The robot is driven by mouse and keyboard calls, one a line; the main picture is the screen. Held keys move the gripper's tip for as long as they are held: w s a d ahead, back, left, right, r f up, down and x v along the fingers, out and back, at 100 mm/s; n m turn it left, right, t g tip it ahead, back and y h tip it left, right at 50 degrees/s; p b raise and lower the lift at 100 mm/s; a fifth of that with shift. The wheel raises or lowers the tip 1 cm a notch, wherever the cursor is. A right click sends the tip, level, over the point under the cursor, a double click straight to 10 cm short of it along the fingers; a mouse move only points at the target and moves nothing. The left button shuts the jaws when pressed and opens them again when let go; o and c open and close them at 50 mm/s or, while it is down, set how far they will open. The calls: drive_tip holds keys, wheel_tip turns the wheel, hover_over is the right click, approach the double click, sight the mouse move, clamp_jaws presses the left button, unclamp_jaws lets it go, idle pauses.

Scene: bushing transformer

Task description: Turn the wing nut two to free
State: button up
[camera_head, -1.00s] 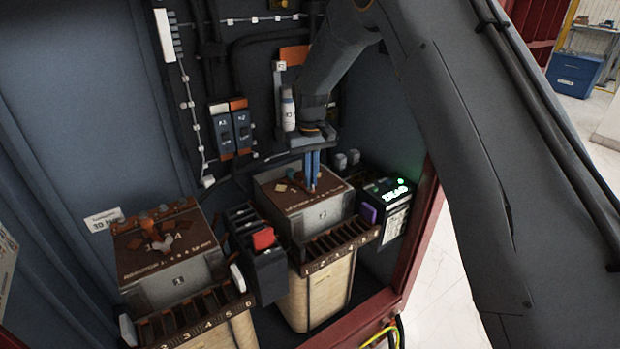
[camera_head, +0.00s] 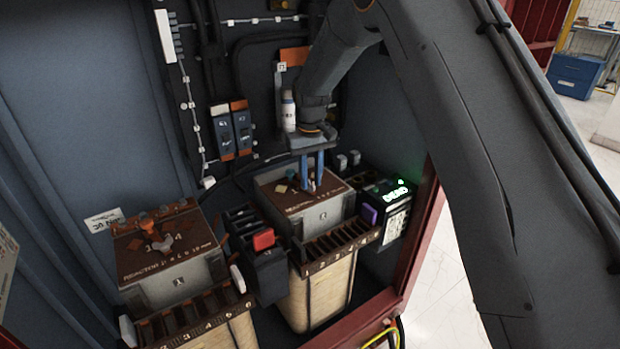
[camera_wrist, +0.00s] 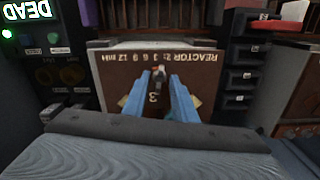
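The reactor 2 block (camera_head: 340,210), a grey box with a brown lettered top, stands in the middle of the cabinet. Its brown top also shows in the wrist view (camera_wrist: 110,72). A small metallic wing nut (camera_wrist: 159,80) sits on that top near the mark 3. My gripper (camera_head: 311,185) points down over the top. In the wrist view its two blue fingers (camera_wrist: 158,84) stand apart, one on each side of the wing nut, with visible gaps. Whether the tips reach the nut's height is unclear. The nut is mostly hidden by the fingers in the head view.
A second reactor block (camera_head: 170,270) with an orange-brown fitting stands at left. A dark unit with a red block (camera_head: 263,239) lies between the two. A box with a lit green DEAD display (camera_head: 393,193) stands at right. Slotted numbered racks (camera_head: 335,243) run along the front.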

sight(311, 182)
drive_tip(key=shift+r, duration=0.1)
wheel_tip(311, 182, up, 8)
drive_tip(key=shift+f+b, duration=0.2)
drive_tip(key=shift+b, duration=0.75)
drive_tip(key=s+d+f+m, duration=0.1)
drive_tip(key=s+d, duration=0.5)
drive_tip(key=s, duration=0.5)
drive_tip(key=s+d+f+m, duration=0.2)
drive_tip(key=s+d, duration=0.5)
drive_tip(key=s, duration=0.3)
drive_tip(key=s+d+f+m, duration=0.2)
drive_tip(key=s+d, duration=0.4)
drive_tip(key=s, duration=0.5)
drive_tip(key=shift+s+d+t, duration=0.3)
